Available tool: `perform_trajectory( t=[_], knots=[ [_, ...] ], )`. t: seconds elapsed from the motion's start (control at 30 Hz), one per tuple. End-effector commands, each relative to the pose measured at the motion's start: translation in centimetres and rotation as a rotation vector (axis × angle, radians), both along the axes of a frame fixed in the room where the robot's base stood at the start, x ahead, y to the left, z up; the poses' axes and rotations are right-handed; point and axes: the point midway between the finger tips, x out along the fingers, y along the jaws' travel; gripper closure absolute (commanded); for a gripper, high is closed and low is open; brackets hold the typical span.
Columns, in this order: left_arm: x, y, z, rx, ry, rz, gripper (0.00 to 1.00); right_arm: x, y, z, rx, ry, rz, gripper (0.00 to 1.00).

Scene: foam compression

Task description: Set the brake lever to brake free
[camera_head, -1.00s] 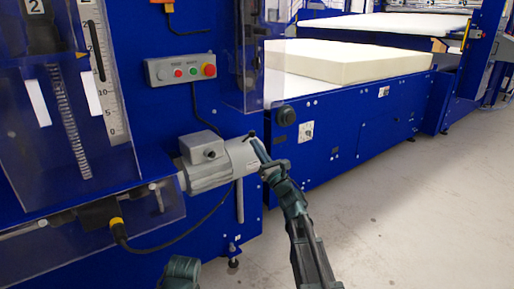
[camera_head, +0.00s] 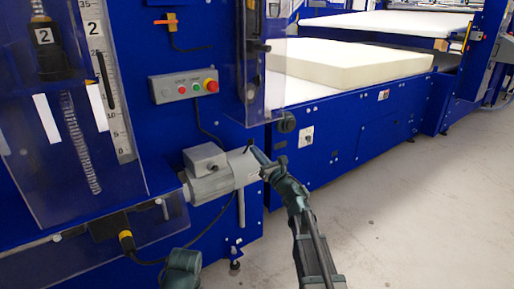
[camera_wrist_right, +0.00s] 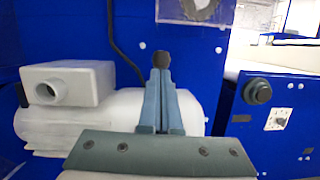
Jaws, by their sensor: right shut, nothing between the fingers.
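The brake lever shows as a small dark knob (camera_head: 249,143) at the top of the right end of the grey motor (camera_head: 222,178). In the right wrist view the dark knob (camera_wrist_right: 160,59) stands just beyond my fingertips; whether they touch it I cannot tell. My right gripper (camera_head: 257,154) is shut and empty, with its fingers beside the motor's right end. Its two fingers (camera_wrist_right: 161,80) lie together in the wrist view. The lever's stem is mostly hidden behind the fingers.
A control box (camera_head: 183,85) with several buttons is on the blue machine above the motor. A clear guard (camera_head: 266,85) hangs above the motor. A cream foam block (camera_head: 345,63) lies on the conveyor at the right. The grey floor (camera_head: 410,220) at the right is clear.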

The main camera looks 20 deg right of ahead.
Motion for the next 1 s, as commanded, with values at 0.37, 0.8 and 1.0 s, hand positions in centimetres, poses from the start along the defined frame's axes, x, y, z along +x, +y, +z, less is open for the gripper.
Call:
perform_trajectory(
  t=[0.37, 0.8, 1.0],
  knots=[
    [0.0, 0.0, 2.6, -0.001, 0.001, 0.003, 0.22, 1.7, 0.6, 2.4, -0.001, 0.006, 0.0, 1.0],
    [0.0, -0.1, 3.4, -0.003, 0.002, 0.003, 0.22, 2.8, 1.0, 3.3, -0.002, 0.006, 0.0, 1.0],
    [0.0, -0.1, 3.5, -0.003, 0.002, 0.003, 0.22, 2.9, 1.1, 3.4, -0.001, 0.005, 0.0, 1.0]
  ],
)
